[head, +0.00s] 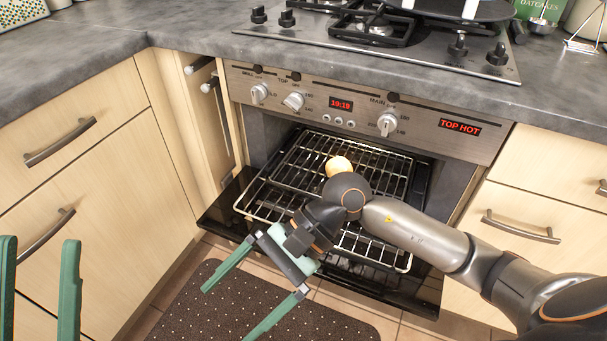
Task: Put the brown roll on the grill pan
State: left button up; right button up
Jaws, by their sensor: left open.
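A small round golden-tan roll (339,164) shows over the wire rack in the open oven; its lower edge is partly hidden by my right arm. The wire rack (290,165) sticks out of the oven, and I cannot tell whether it is part of the grill pan. My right gripper (230,305) has green fingers spread apart and empty, in front of the oven and left of and nearer than the roll. My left gripper (40,285) shows at the left edge as two upright green fingers, apart and empty, far from the roll.
The dark open oven door (228,205) lies below the rack. A hob with a dark pan (455,8) stands above on the grey worktop (180,35). Cupboards with handles flank the oven. A dark dotted mat (195,305) lies on the tiled floor.

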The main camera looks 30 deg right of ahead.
jog(key=s+a+r+m+y, duration=0.1)
jog(key=s+r+m+y, duration=0.2)
jog(key=r+m+y, duration=0.35)
jog(key=s+a+r+m+y, duration=0.1)
jog(key=s+r+m+y, duration=0.2)
jog(key=r+m+y, duration=0.4)
jog(key=w+d+r+m+t+h, duration=0.2)
jog(key=d+m+t+h, duration=0.3)
jog(key=m+t, duration=0.7)
jog(key=w+d+r+m+t+h, duration=0.3)
jog(key=d+m+t, duration=0.4)
jog(key=m, duration=1.5)
jog(key=w+t+h, duration=0.1)
jog(key=t+h, duration=0.1)
jog(key=t, duration=0.3)
jog(key=shift+w+r, duration=0.15)
jog(key=shift+w, duration=0.25)
pick_arm(q)
jog(key=shift+d, duration=0.1)
pick_arm(e)
jog(key=shift+s+d, duration=0.1)
jog(key=shift+d, duration=0.05)
